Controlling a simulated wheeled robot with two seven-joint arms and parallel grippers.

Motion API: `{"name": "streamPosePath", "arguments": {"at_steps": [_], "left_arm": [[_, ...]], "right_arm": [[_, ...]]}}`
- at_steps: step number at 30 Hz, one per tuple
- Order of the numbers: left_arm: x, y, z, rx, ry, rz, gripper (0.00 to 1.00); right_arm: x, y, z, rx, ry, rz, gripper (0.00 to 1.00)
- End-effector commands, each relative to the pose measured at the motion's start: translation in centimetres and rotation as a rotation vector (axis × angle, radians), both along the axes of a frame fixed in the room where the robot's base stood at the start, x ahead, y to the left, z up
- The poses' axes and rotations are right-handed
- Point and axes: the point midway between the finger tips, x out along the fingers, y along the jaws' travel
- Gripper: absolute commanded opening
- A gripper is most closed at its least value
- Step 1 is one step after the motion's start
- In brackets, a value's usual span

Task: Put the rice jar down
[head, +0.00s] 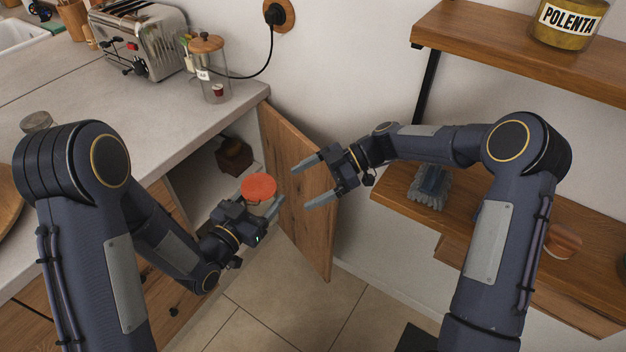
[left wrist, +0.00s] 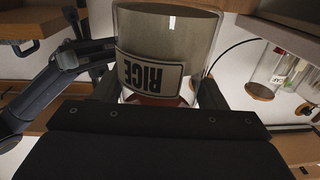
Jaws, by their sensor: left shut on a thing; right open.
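The rice jar is a clear jar with a pale filling and a red lid (head: 259,187). Its RICE label (left wrist: 150,76) appears upside down in the left wrist view. My left gripper (head: 262,207) is shut on the jar, with one finger on each side, in front of the open cabinet. In the head view my left gripper hides part of the jar body. My right gripper (head: 300,186) is open and empty, by the cabinet door, to the right of the jar.
The open wooden cabinet door (head: 300,185) stands just right of the jar. A dark brown object (head: 234,157) is inside the cabinet. The grey counter (head: 130,125) holds a toaster (head: 140,40) and a lidded jar (head: 212,75). Wooden shelves (head: 400,200) are at the right; the upper one holds a polenta jar (head: 568,22).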

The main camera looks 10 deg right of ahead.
Motion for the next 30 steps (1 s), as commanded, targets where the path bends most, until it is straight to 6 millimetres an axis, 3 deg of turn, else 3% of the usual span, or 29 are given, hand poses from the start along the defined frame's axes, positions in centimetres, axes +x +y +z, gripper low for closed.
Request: {"name": "streamPosePath", "arguments": {"at_steps": [15,21,30], "left_arm": [[0.0,0.0,0.1,-0.002,-0.004,0.000,0.25],[0.0,0.0,0.1,-0.002,-0.004,0.000,0.25],[0.0,0.0,0.1,-0.002,-0.004,0.000,0.25]], "right_arm": [[-1.7,8.3,-3.5,-0.004,0.003,0.002,0.91],[-1.9,9.6,-4.1,-0.005,0.002,0.000,0.91],[-2.0,9.9,-4.2,-0.005,0.002,0.000,0.91]]}}
